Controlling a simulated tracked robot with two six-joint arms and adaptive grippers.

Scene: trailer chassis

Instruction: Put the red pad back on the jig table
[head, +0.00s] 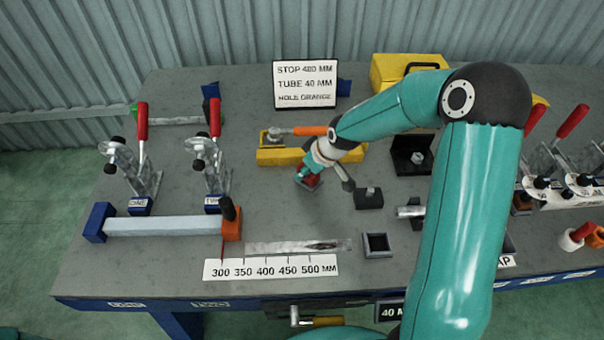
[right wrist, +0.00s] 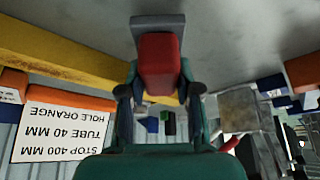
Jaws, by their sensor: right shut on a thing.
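The red pad (right wrist: 159,62) is between the two fingers of my right gripper (right wrist: 160,97) in the right wrist view, with a grey part at its far end, against the grey table surface. In the head view, my right gripper (head: 309,178) is low over the middle of the jig table (head: 270,205), and a little of the red pad (head: 313,183) shows beneath it. I cannot tell whether the pad touches the table. My left gripper is not in view.
A yellow block (head: 284,156) with an orange-handled tool lies behind the gripper, and a small black block (head: 369,198) is to its right. A sign (head: 305,85) stands at the back. Toggle clamps (head: 207,160) and a tube (head: 160,226) are at left.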

